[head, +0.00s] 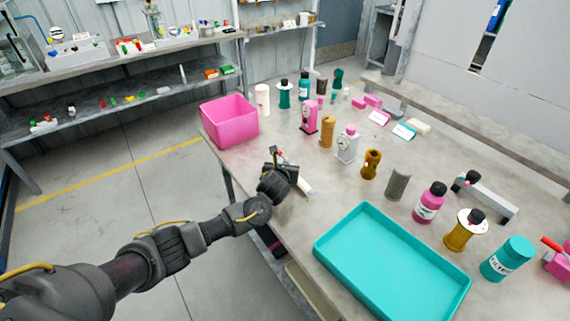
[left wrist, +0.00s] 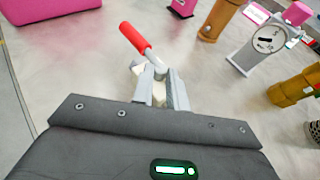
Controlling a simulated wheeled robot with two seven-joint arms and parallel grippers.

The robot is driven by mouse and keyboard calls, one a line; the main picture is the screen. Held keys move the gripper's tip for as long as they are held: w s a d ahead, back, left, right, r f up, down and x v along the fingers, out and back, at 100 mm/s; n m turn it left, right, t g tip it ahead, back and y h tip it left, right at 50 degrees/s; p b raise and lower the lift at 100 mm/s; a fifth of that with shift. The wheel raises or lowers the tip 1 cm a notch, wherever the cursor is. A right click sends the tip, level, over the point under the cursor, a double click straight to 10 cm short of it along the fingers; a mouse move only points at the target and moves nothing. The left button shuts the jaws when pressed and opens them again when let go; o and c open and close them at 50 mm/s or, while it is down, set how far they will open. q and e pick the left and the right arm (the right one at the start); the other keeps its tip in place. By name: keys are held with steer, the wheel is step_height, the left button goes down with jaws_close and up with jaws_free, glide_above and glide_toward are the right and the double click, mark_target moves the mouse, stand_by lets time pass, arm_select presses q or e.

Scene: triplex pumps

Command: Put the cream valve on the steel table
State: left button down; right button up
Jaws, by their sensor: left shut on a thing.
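My left gripper (head: 293,178) is low over the left part of the grey steel table (head: 280,212). In the left wrist view its two fingers (left wrist: 162,92) are shut on the cream valve (left wrist: 158,93). Only bits of the cream body show between and beside the fingers. The valve's red lever (left wrist: 135,38) sticks up and to the left, on a grey stem. In the head view the gripper mostly hides the valve. I cannot tell whether the valve touches the table top. My right gripper is not in view.
A pink bin (head: 229,121) stands at the table's left corner, beyond the gripper. A teal tray (head: 318,246) lies at the near edge. A white gauge unit (head: 347,146), brown cylinder (head: 327,131) and several bottles stand to the right. Bare table surrounds the gripper.

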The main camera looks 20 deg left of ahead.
arm_select(q)
steer(key=shift+r, duration=0.1)
steer(key=c, duration=1.4)
jaws_free()
steer(key=p+v, duration=0.1)
steer(key=v, duration=1.1)
steer(key=shift+p, duration=0.35)
